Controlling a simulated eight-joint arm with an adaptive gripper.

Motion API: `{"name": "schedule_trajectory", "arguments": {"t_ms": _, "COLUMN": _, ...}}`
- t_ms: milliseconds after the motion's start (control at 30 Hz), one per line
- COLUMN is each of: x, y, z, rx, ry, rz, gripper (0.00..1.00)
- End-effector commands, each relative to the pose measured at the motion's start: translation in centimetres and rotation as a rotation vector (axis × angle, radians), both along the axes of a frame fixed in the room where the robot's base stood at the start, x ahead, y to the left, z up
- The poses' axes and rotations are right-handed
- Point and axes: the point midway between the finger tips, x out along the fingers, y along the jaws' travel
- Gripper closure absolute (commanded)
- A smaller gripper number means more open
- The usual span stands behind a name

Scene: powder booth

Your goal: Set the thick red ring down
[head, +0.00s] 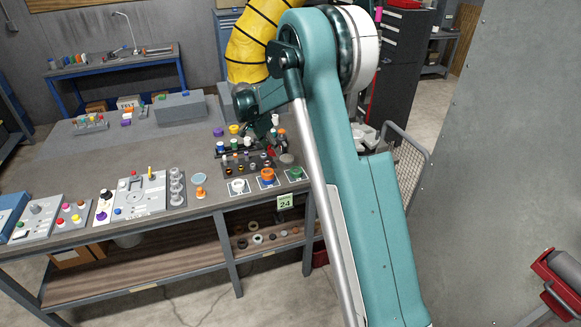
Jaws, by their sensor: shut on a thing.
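My gripper (268,138) is at the back right of the grey workbench (60,160), low over the racks of small coloured parts, and partly hidden by my own arm. It is shut on a small red thing (270,149) at its tips, which looks like the thick red ring. The ring's shape is mostly hidden, and I cannot tell whether it touches anything below. In front of it, a white ring (238,186), an orange ring (267,175) and a green piece (294,173) sit on separate marked cards along the bench's front edge.
A dark rack (245,165) with several small parts stands under and left of my gripper. A grey fixture plate (140,195) with knobs and pegs lies further left. A grey box (181,108) stands at the back. The bench's middle is mostly clear.

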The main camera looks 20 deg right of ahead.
Motion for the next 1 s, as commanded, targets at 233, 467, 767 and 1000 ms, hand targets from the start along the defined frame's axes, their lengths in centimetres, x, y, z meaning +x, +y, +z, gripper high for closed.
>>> {"name": "schedule_trajectory", "arguments": {"t_ms": 233, "x": 0.1, "y": -6.3, "z": -0.9, "rx": 0.0, "ry": 0.001, "rz": -0.108, "gripper": 0.81}}
{"name": "schedule_trajectory", "arguments": {"t_ms": 467, "x": 0.0, "y": -9.8, "z": -1.4, "rx": 0.0, "ry": 0.001, "rz": -0.171, "gripper": 0.81}}
{"name": "schedule_trajectory", "arguments": {"t_ms": 767, "x": -0.1, "y": -10.3, "z": -1.5, "rx": 0.0, "ry": 0.0, "rz": -0.182, "gripper": 0.81}}
{"name": "schedule_trajectory", "arguments": {"t_ms": 1000, "x": -0.1, "y": -10.3, "z": -2.0, "rx": 0.0, "ry": 0.001, "rz": -0.181, "gripper": 0.81}}
